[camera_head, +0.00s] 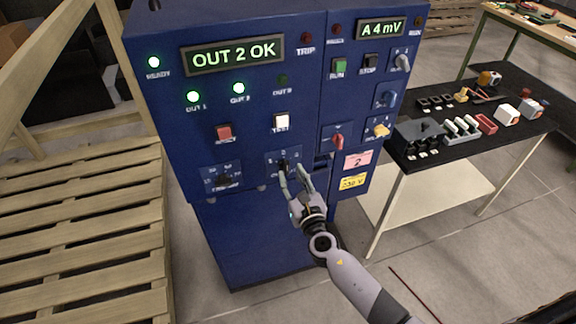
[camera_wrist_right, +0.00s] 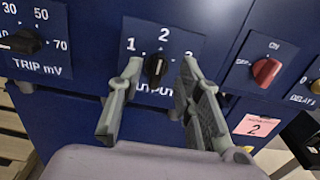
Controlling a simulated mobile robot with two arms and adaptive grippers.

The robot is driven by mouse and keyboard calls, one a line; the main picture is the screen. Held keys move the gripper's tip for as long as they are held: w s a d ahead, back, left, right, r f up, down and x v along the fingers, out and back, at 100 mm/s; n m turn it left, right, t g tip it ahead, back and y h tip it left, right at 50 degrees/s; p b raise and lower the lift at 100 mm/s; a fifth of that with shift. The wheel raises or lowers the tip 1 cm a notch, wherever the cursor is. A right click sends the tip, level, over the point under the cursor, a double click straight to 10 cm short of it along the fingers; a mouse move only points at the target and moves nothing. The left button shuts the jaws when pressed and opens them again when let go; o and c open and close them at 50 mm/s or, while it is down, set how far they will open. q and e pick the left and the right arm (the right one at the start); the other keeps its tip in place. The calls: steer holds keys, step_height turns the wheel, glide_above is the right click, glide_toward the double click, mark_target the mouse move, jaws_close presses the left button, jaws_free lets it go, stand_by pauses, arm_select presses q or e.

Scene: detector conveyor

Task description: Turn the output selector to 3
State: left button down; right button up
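The output selector is a black knob (camera_wrist_right: 156,68) on a dark plate marked 1, 2, 3 in the right wrist view, with its pointer up at 2. The finger at right partly covers the 3. In the head view the knob (camera_head: 283,164) is low on the blue cabinet, partly behind the fingers. My right gripper (camera_wrist_right: 160,82) is open, with one finger to each side of the knob and a gap on both sides; in the head view it (camera_head: 293,177) is at the panel. The display (camera_head: 235,54) reads "OUT 2 OK". My left gripper is not in view.
A black trip knob (camera_wrist_right: 22,41) lies left of the selector, and a red switch (camera_wrist_right: 266,71) lies right. Above are a red button (camera_head: 223,132) and a white test button (camera_head: 281,121). A table (camera_head: 408,161) with small parts stands right, wooden pallets (camera_head: 80,235) left.

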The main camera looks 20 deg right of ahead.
mark_target(287, 166)
steer(key=shift+w, duration=2)
steer(key=shift+c, duration=0.4)
steer(key=shift+s, duration=0.1)
jaws_close()
